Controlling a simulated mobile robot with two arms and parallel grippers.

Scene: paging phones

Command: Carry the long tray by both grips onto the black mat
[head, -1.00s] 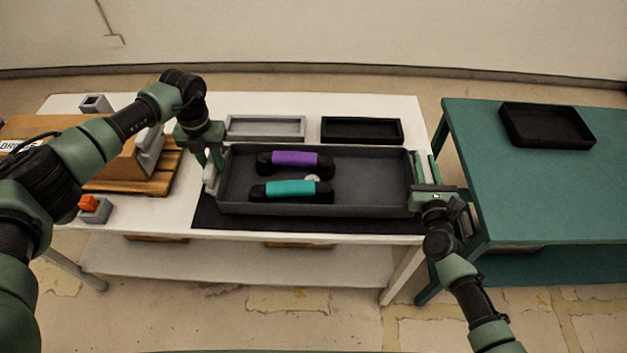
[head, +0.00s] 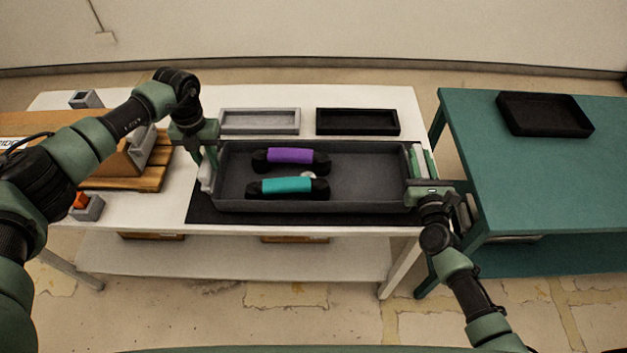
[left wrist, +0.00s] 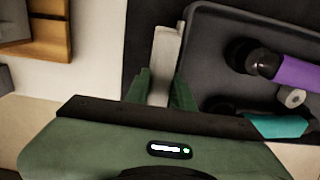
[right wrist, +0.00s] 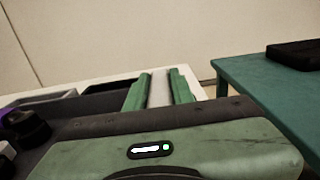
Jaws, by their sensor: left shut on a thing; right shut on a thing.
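The long dark grey tray (head: 365,182) is over the black mat (head: 205,208) on the white table; whether it touches the mat I cannot tell. It holds a purple-gripped phone handset (head: 291,156), a teal-gripped handset (head: 287,186) and a small pale roll (left wrist: 291,97). My left gripper (head: 207,170) is shut on the tray's left grip, a pale bar seen in the left wrist view (left wrist: 163,60). My right gripper (head: 424,170) is shut on the right grip, a pale bar between the fingers in the right wrist view (right wrist: 159,88). Much of the mat is hidden under the tray.
A light grey tray (head: 260,121) and a small black tray (head: 357,121) lie behind the long tray. A wooden stand (head: 120,172) and a grey block with an orange piece (head: 88,207) are at left. A teal table (head: 540,190) with a black tray (head: 545,114) stands at right.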

